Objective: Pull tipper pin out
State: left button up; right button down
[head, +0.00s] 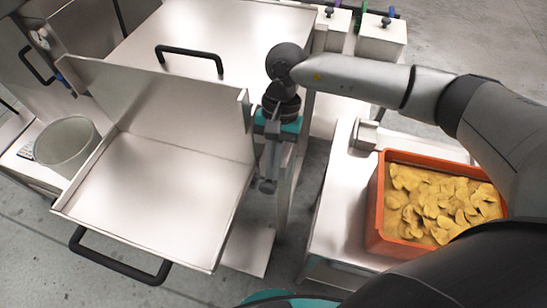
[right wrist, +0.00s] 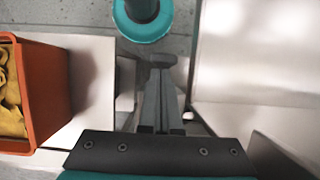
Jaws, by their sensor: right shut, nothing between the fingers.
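The tipper is a pale metal tray (head: 165,185) with a raised back plate and a black front handle (head: 118,258). Its right side wall also seems to show in the right wrist view (right wrist: 255,75). My right gripper (head: 267,187) points down just beside the tray's right edge. In the right wrist view its fingers (right wrist: 161,62) are together with nothing between them. I cannot make out a pin near the gripper; the gripper and wrist may hide it. My left gripper is not in view.
An orange crate (head: 377,205) of yellow chips stands on a metal bench (head: 335,215) to the right. A metal lid with a black handle (head: 190,55) lies behind the tray. A pale bucket (head: 67,145) stands at left.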

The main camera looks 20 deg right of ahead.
aim_at(269, 185)
jog(key=shift+s+a, duration=0.45)
jog(key=shift+s, duration=0.2)
jog(key=shift+s+a, duration=0.4)
jog(key=shift+s, duration=0.25)
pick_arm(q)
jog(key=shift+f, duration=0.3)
